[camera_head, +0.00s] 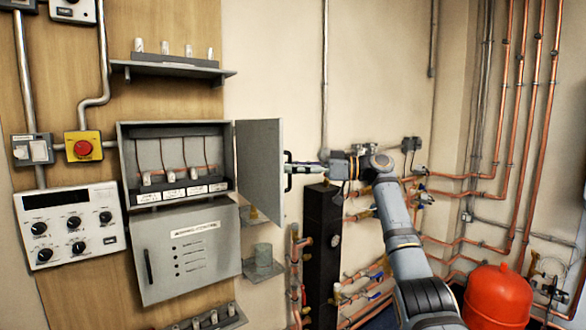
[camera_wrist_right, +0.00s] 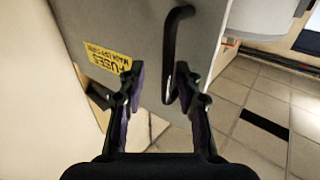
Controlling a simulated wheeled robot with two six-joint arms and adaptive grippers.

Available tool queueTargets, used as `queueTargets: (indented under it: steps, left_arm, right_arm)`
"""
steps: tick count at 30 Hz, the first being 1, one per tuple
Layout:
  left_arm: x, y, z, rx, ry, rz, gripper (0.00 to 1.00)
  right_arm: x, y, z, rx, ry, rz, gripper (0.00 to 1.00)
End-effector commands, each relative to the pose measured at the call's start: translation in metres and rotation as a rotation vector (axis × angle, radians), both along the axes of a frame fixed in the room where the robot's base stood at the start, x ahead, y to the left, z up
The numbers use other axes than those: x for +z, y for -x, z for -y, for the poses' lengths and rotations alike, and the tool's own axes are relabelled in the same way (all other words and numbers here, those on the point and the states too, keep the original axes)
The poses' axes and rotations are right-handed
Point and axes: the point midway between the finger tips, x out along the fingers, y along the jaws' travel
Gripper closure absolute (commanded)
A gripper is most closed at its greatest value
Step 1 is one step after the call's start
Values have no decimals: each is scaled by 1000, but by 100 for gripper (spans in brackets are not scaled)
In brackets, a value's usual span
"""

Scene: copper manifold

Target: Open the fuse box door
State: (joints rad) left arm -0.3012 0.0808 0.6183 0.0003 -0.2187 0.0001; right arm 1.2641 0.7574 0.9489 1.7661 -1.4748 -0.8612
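The grey fuse box (camera_head: 126,160) hangs on the wooden panel. Its door (camera_head: 258,160) stands wide open, swung out to the right, and fuses (camera_head: 170,177) show inside. My right gripper (camera_head: 292,168) is at the black door handle (camera_head: 288,182) on the door's outer face. In the right wrist view the fingers (camera_wrist_right: 160,75) are apart, with the handle (camera_wrist_right: 171,45) between them, close to the right finger; I cannot tell whether they touch. A yellow label (camera_wrist_right: 107,60) is on the door. My left gripper is not in view.
A closed grey control box (camera_head: 187,255) sits below the fuse box, and a shelf (camera_head: 175,68) is above it. A black column (camera_head: 322,245) and copper pipes (camera_head: 460,178) stand to the right. A red tank (camera_head: 497,298) is at lower right.

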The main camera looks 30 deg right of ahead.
Motion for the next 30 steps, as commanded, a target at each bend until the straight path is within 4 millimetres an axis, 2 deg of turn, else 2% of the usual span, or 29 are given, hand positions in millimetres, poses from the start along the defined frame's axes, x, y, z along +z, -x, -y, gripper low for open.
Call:
queueTargets:
  steps: [9, 15, 20, 30]
  left_arm:
    - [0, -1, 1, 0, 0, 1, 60]
    - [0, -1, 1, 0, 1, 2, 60]
    - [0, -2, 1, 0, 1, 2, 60]
    - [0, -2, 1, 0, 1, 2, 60]
  right_arm:
    - [-1, 41, 54, -4, 0, -2, 66]
    - [-1, 63, 82, -1, 0, -1, 66]
    - [-1, 70, 89, 1, 0, -1, 66]
    - [-1, 70, 90, 1, 0, -1, 66]
